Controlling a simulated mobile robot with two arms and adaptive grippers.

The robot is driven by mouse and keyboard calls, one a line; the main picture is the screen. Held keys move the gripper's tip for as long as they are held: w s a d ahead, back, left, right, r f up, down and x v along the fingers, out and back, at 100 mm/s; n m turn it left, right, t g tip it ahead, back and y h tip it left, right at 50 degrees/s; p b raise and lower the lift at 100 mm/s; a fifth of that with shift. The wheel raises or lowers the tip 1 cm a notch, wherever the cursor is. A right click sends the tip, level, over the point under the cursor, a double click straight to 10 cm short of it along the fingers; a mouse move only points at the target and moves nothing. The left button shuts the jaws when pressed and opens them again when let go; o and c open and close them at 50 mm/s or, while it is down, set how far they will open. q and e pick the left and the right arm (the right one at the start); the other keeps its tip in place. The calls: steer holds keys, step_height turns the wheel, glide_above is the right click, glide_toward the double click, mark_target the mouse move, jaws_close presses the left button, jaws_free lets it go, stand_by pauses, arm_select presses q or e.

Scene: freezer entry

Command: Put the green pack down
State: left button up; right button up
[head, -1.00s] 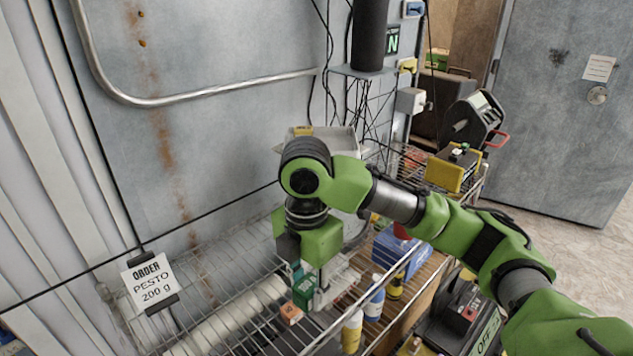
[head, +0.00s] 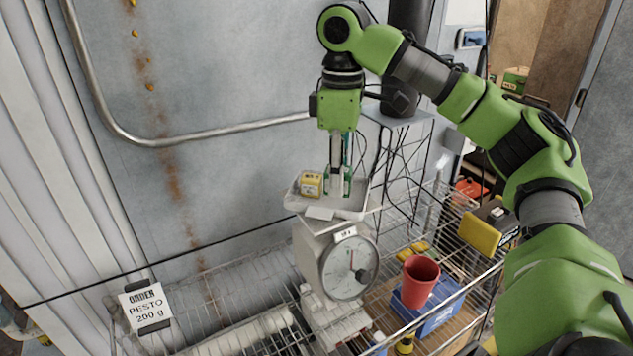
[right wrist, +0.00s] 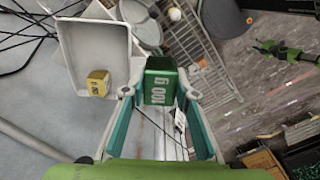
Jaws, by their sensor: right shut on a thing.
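My right gripper (head: 338,190) is shut on the green pack (right wrist: 160,84), which is marked "100 g". In the head view the fingers point down in front of the white tray (head: 345,212) of the scale, and mostly hide the pack. In the right wrist view the pack sits between the fingertips, to the right of the tray (right wrist: 72,60). I cannot tell its exact height over the tray. A small yellow pack (head: 311,183) stands in the tray, left of my gripper. The scale's round dial (head: 349,268) faces forward. My left gripper is not in view.
A card (head: 145,306) reading "ORDER PESTO 200 g" hangs at the lower left. A red cup (head: 419,282), a blue box (head: 412,302) and a yellow-fronted device (head: 480,233) are to the right of the scale. A metal rail (head: 215,132) runs along the wall behind.

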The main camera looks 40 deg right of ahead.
steer(key=shift+w+d+r, duration=0.2)
steer(key=shift+r, duration=0.25)
steer(key=shift+w+d+m, duration=0.1)
steer(key=shift+w+m, duration=0.2)
steer(key=w+d+f, duration=0.2)
steer(key=d, duration=0.1)
steer(key=w+d+f+b, duration=0.1)
steer(key=w+d+f, duration=0.1)
steer(key=f, duration=0.1)
steer(key=w+d+f, duration=0.3)
steer(key=shift+d+b, duration=0.3)
steer(key=shift+d, duration=0.05)
steer(key=shift+w+d+f, duration=0.15)
steer(key=shift+w+d, duration=0.05)
steer(key=shift+w, duration=0.05)
steer(key=shift+w+f+p, duration=0.1)
steer(key=shift+f+p, duration=0.05)
steer(key=shift+p, duration=0.15)
steer(key=f+p, duration=0.1)
steer(key=f, duration=0.1)
steer(key=d+f+p, duration=0.1)
steer(key=shift+w+f, duration=0.2)
steer(key=shift+f, duration=0.35)
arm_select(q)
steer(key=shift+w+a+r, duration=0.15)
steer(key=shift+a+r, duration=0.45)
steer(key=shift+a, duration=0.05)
arm_select(e)
steer(key=shift+a, duration=0.1)
